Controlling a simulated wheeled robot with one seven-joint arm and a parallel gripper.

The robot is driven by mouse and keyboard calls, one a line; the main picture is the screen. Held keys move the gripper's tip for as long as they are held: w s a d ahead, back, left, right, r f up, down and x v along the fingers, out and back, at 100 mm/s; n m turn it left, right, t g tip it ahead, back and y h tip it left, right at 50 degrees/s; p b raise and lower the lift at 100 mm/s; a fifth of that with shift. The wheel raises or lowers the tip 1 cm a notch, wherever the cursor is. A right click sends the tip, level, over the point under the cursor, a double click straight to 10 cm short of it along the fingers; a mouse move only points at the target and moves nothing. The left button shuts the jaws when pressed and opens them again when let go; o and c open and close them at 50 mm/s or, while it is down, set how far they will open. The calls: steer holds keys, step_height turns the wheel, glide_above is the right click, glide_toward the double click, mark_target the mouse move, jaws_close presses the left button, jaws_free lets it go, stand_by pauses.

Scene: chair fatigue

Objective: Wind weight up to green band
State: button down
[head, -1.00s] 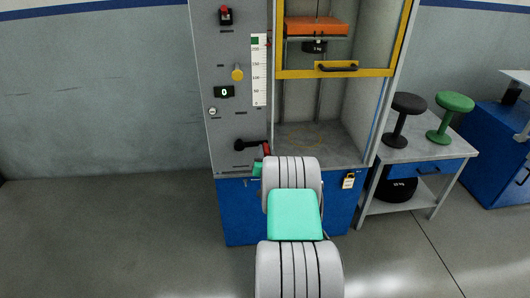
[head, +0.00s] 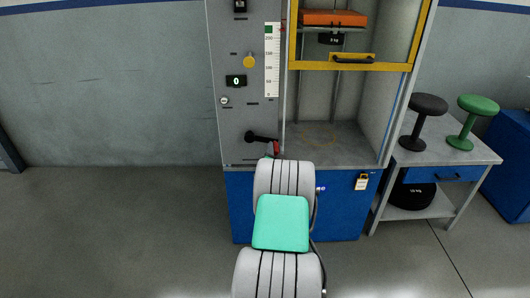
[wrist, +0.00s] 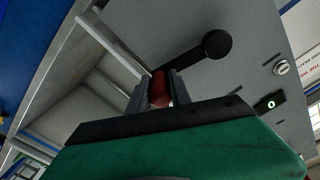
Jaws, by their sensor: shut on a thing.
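My gripper (wrist: 157,90) is shut on the red handle (wrist: 159,88) of the black crank (wrist: 207,51) in the wrist view. In the head view the crank (head: 262,137) sits low on the grey panel, its red handle (head: 276,148) at the right end and slightly below the hub; my arm hides most of my gripper. The orange weight (head: 333,18) hangs high inside the cabinet behind the yellow-framed door. The white scale (head: 271,62) on the panel has a green band (head: 269,29) at its top. The weight's exact level against the band is unclear.
The panel bears a black display (head: 236,81) reading 0, a yellow knob (head: 249,61) and a keyed switch (head: 224,100). The yellow-framed door (head: 349,66) has open space below it. A side table (head: 440,148) with black and green stools stands at right. Floor at left is clear.

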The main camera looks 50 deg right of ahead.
steer(key=shift+a+f, duration=0.2)
steer(key=shift+f, duration=0.25)
steer(key=c, duration=1.6)
jaws_free()
steer(key=shift+s, duration=0.1)
steer(key=o, duration=0.4)
steer(key=shift+d+r, duration=0.1)
steer(key=shift+r, duration=0.15)
steer(key=v, duration=0.7)
steer(key=shift+s+a, duration=0.25)
steer(key=shift+a, duration=0.05)
